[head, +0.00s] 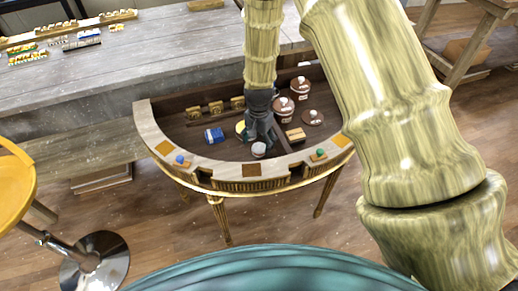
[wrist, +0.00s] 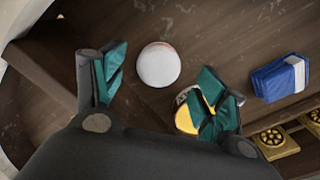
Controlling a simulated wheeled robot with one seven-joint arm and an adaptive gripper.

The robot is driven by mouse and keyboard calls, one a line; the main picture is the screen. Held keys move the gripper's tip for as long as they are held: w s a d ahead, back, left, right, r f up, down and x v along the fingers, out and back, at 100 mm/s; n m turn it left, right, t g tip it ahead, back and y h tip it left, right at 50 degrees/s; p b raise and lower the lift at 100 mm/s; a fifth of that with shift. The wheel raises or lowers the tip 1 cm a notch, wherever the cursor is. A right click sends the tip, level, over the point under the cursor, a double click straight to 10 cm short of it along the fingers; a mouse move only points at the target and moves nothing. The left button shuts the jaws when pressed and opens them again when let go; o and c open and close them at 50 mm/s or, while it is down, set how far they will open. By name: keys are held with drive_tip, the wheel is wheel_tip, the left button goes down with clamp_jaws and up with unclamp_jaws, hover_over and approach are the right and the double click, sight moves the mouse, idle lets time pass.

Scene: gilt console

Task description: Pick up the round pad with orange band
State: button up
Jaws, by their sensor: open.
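A round white pad (wrist: 158,64) lies on the dark console top in the wrist view, with a faint reddish edge; no clear orange band shows. It appears in the head view as a small pale round thing (head: 258,149) near the front of the recess. My gripper (wrist: 163,82) is open, with its green-padded fingers to either side of the pad and nothing held. In the head view my gripper (head: 259,138) points down over the console. A yellow round thing (wrist: 188,118) with a pale part is partly hidden behind the right finger; it also shows in the head view (head: 240,128).
A blue and white packet (wrist: 280,78) lies to the right, with gold ornaments (wrist: 275,142) beyond. In the head view, brown round containers (head: 284,108) and a wooden block (head: 295,135) stand right of my gripper. The curved console rim (head: 215,172) bounds the front.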

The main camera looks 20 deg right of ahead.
sight(259, 147)
drive_tip(key=shift+f+p, duration=0.4)
drive_tip(key=shift+f, duration=1.4)
drive_tip(key=c, duration=0.9)
